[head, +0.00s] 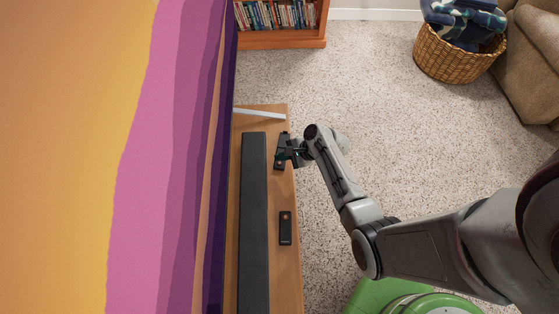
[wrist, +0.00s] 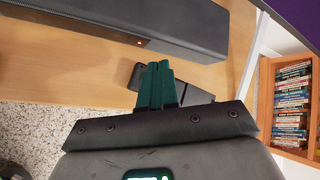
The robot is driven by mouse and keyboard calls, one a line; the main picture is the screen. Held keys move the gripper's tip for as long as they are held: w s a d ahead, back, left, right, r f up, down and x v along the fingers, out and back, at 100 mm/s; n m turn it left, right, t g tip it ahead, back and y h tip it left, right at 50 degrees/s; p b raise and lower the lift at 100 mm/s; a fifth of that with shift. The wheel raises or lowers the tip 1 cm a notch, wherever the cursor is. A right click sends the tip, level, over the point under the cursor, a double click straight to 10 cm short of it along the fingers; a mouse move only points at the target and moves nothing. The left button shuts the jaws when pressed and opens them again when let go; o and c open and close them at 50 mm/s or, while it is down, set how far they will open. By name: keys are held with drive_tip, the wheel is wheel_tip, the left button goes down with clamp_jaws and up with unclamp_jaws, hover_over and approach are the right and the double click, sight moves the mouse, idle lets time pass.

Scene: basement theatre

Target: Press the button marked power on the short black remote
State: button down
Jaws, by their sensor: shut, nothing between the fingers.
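Two black remotes lie on the wooden cabinet top. One (head: 285,228) lies nearer me, with a small orange-red spot on it. The other (head: 282,138) lies farther off and is partly covered by my gripper (head: 281,156); it looks slightly longer in the head view. In the wrist view my gripper (wrist: 157,66) is shut and empty, its teal fingertips over or close to a dark remote (wrist: 136,77) that they partly hide. I cannot tell whether they touch it. No button marking is readable.
A long black soundbar (head: 253,220) lies along the cabinet (head: 292,270) beside the remotes, under a large colourful screen (head: 180,150). A white strip (head: 260,113) lies at the cabinet's far end. A bookcase (head: 280,42) and basket (head: 455,55) stand farther off.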

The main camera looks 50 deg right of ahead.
drive_tip(key=shift+r+p, duration=2.4)
drive_tip(key=shift+r, duration=0.15)
wheel_tip(320, 180, up, 2)
drive_tip(key=shift+r+p, duration=0.1)
drive_tip(key=shift+p, duration=1.05)
drive_tip(key=s+a+r+n+g+h, duration=0.1)
drive_tip(key=s+a+r+n+g, duration=0.2)
drive_tip(key=s+a+r+n, duration=0.3)
drive_tip(key=s+a+r+n+g+h, duration=0.2)
drive_tip(key=s+a+r+n+g, duration=0.2)
drive_tip(key=s+a+r+n, duration=0.3)
drive_tip(key=s+r+n+b, duration=0.1)
drive_tip(key=s+r+n, duration=0.2)
drive_tip(key=s+n, duration=0.3)
drive_tip(key=shift+a+n+g, duration=0.2)
drive_tip(key=shift+n+g, duration=0.1)
drive_tip(key=shift+n, duration=1.4)
